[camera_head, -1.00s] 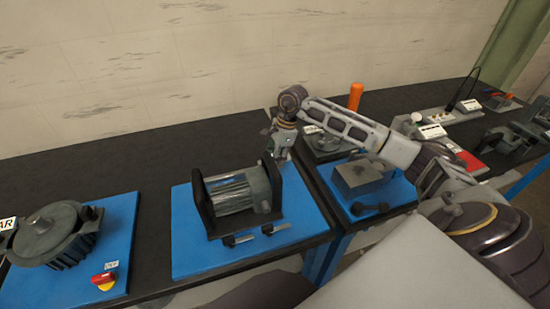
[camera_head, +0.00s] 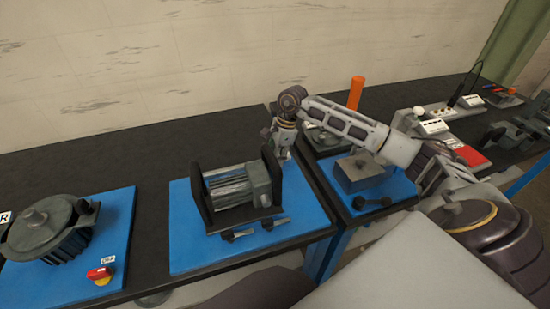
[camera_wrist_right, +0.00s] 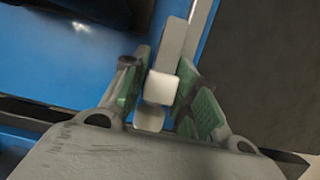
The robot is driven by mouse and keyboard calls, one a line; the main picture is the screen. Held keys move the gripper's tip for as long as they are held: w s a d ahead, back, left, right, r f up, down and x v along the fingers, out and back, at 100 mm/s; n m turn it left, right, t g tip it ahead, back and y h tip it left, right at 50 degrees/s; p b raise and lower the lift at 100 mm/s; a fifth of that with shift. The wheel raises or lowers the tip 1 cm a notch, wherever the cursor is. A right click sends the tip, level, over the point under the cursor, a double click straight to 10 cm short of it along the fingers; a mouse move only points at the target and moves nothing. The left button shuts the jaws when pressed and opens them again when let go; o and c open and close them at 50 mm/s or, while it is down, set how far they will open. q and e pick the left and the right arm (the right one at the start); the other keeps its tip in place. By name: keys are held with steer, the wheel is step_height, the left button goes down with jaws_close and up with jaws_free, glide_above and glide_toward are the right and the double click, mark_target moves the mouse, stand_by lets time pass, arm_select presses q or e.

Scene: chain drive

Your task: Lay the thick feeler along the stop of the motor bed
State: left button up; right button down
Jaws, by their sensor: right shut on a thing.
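My right gripper (camera_head: 281,150) is at the right end of the motor bed, just behind its upright black end plate (camera_head: 271,174). In the right wrist view my gripper (camera_wrist_right: 164,92) is shut on a pale grey bar, which looks like the thick feeler (camera_wrist_right: 162,88). A grey strip (camera_wrist_right: 177,42) runs on beyond its bright end face; I cannot tell whether it is the same bar. The black motor bed (camera_head: 207,205) carries a grey ribbed motor (camera_head: 230,187). Its stop cannot be told apart here, nor whether the feeler touches it. My left gripper is not in view.
The motor bed stands on a blue plate (camera_head: 190,255), with two dark-handled clamps (camera_head: 237,234) in front. A grey round housing (camera_head: 50,230) stands at left. A grey box (camera_head: 360,172) and an orange cylinder (camera_head: 356,93) are at right.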

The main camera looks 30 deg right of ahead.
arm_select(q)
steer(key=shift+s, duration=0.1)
arm_select(e)
steer(key=c, duration=1)
jaws_free()
steer(key=shift+f, duration=0.1)
steer(key=shift+c, duration=0.2)
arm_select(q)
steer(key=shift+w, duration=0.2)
arm_select(e)
steer(key=v, duration=1.2)
arm_select(q)
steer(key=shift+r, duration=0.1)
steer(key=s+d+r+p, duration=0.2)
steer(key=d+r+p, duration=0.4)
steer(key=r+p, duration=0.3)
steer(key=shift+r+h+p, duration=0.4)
steer(key=shift+p, duration=0.15)
arm_select(e)
step_height(320, 180, up, 10)
